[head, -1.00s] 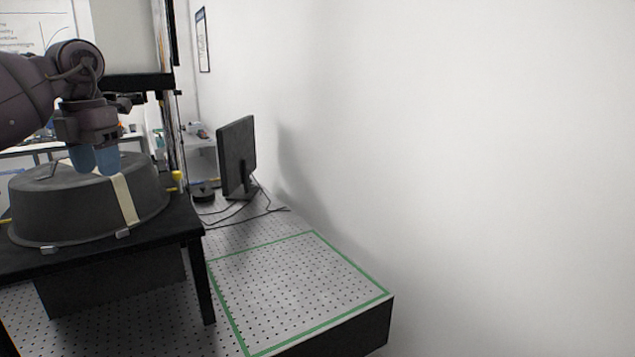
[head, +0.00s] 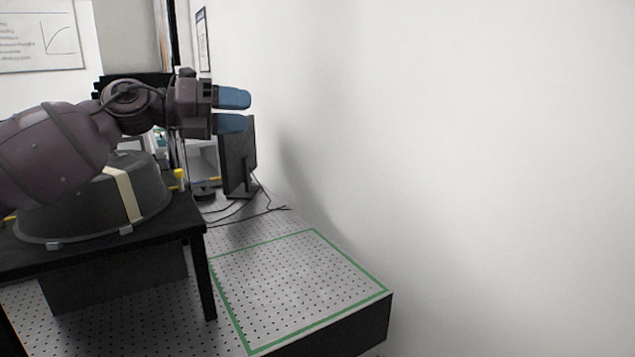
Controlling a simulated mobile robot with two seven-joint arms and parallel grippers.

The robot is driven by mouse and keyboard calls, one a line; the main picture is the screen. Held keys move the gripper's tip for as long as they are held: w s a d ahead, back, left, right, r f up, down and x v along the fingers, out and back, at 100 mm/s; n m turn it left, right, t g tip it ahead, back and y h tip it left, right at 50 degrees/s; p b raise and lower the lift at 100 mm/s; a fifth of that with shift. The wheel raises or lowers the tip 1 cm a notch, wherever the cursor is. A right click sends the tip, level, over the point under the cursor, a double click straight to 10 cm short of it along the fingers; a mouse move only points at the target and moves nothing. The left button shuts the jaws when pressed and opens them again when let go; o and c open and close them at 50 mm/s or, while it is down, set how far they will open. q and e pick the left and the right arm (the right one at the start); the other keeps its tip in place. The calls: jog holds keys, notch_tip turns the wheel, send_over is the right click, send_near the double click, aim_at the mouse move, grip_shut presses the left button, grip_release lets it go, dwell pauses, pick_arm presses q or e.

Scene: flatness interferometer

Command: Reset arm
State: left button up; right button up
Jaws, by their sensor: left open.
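My left gripper (head: 233,111) comes in from the left and points to the right, with its two blue fingers one above the other and a gap between them. It is open and holds nothing. It is in front of the upper part of the black monitor (head: 238,165) in the picture. My left arm covers part of the dark round housing (head: 150,200) with a pale strap, which sits on the black stand (head: 170,228). My right gripper is not in view.
The perforated optical table (head: 300,285) has a green-outlined rectangle, empty inside, at the front right. Cables (head: 245,212) lie by the monitor. A yellow knob (head: 179,174) stands beside the housing. A white wall (head: 470,150) bounds the right side.

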pick_arm(q)
jog(key=s+a+f+n+t+y, duration=0.2)
jog(key=f+n+t+y, duration=0.15)
jog(key=f+n, duration=0.75)
jog(key=s+a+f+n+t+y, duration=0.25)
jog(key=f+n+t, duration=0.25)
jog(key=f+n, duration=0.55)
jog(key=s+a+f+n+t+y, duration=0.1)
jog(key=a+f+n+t+y, duration=0.25)
jog(key=f+n, duration=0.75)
jog(key=s+a+f+n+g+y, duration=0.2)
jog(key=s+a+f+n+y, duration=0.1)
jog(key=s+f, duration=1)
jog(key=s+a+f+n+g+y, duration=0.3)
jog(key=s+f+n, duration=0.1)
jog(key=s+f, duration=1)
jog(key=shift+s+f+g, duration=0.2)
jog(key=shift+f+g, duration=0.1)
jog(key=shift+f, duration=0.15)
jog(key=shift+y, duration=0.25)
